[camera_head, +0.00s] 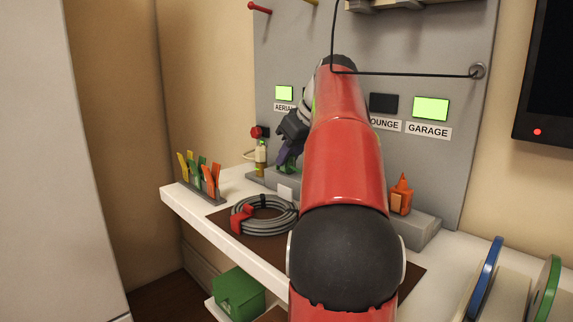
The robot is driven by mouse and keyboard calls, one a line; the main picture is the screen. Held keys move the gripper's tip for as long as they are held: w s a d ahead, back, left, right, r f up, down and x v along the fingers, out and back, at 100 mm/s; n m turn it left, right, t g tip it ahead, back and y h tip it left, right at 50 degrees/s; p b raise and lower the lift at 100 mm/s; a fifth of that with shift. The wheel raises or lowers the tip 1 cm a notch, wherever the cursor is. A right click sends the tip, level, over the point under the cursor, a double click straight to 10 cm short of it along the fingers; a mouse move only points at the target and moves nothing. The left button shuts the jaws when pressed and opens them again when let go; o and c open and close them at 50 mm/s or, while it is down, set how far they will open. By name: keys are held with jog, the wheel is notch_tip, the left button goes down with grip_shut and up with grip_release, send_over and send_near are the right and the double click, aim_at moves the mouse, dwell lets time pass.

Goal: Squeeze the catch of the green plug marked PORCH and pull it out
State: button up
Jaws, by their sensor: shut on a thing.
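My gripper (286,152) reaches down past the left side of my red arm, to the low grey block in front of the grey panel (285,55). Its dark fingers are shut on a green plug (290,166), of which only a small part shows. The plug's catch and any PORCH label are hidden by my gripper and arm. I cannot tell how far the plug sits in its socket. The panel labels AERIAL, partly LOUNGE, and GARAGE are visible, with lit green displays above AERIAL and GARAGE.
A yellow-green plug (260,158) stands left of my gripper and an orange plug (401,196) to the right. A coiled grey cable (266,222) and a rack of coloured tags (200,176) are on the white shelf. Blue and green discs stand at right.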

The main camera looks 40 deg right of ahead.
jog(key=shift+r+p, duration=0.65)
jog(key=shift+p, duration=0.05)
jog(key=shift+r, duration=2.2)
jog(key=shift+a+r, duration=0.15)
jog(key=shift+r, duration=0.25)
